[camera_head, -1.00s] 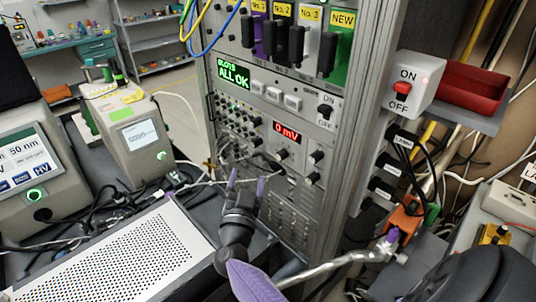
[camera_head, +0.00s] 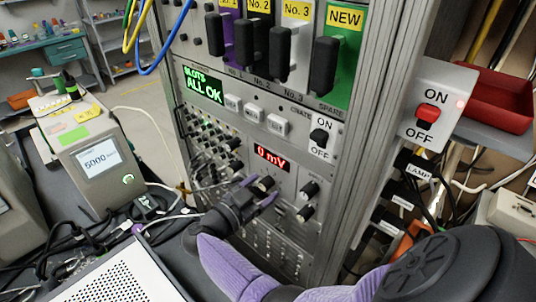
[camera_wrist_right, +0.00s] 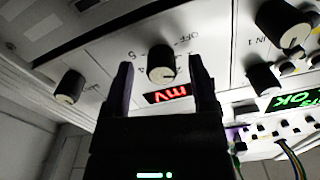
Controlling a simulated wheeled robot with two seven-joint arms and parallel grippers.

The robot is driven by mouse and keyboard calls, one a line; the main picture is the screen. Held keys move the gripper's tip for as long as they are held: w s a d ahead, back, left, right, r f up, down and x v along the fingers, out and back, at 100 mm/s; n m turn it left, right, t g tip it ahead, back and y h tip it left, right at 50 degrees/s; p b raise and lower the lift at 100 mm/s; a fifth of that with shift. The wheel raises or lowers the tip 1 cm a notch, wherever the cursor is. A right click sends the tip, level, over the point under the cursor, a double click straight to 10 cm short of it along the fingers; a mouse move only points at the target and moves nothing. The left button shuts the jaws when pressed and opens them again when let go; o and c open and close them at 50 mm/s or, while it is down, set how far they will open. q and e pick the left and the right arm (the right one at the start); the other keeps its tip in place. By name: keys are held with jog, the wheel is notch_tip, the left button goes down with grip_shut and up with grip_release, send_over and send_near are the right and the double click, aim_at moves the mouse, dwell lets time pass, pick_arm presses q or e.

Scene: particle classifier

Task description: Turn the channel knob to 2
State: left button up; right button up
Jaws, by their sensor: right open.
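The channel knob (camera_head: 264,183), black and round, is on the rack panel just below the red "0 mV" display (camera_head: 271,158). In the right wrist view the knob (camera_wrist_right: 162,62) appears inverted, with "OFF", "5" and "4" marked around it; its exact setting is hard to read. My right gripper (camera_head: 259,191) is open at this knob. In the wrist view the two fingers (camera_wrist_right: 160,74) stand to either side of it with gaps, apparently not touching it. My left gripper is not in view.
Two other black knobs (camera_head: 308,190) sit to the right on the same panel. Sockets and cables (camera_head: 205,150) crowd the left. A black ON/OFF switch (camera_head: 319,136) and the green "ALL OK" display (camera_head: 203,86) are above. A perforated white box (camera_head: 125,280) lies at lower left.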

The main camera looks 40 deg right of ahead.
jog(key=shift+a, duration=0.15)
jog(key=shift+c, duration=1.6)
grip_shut()
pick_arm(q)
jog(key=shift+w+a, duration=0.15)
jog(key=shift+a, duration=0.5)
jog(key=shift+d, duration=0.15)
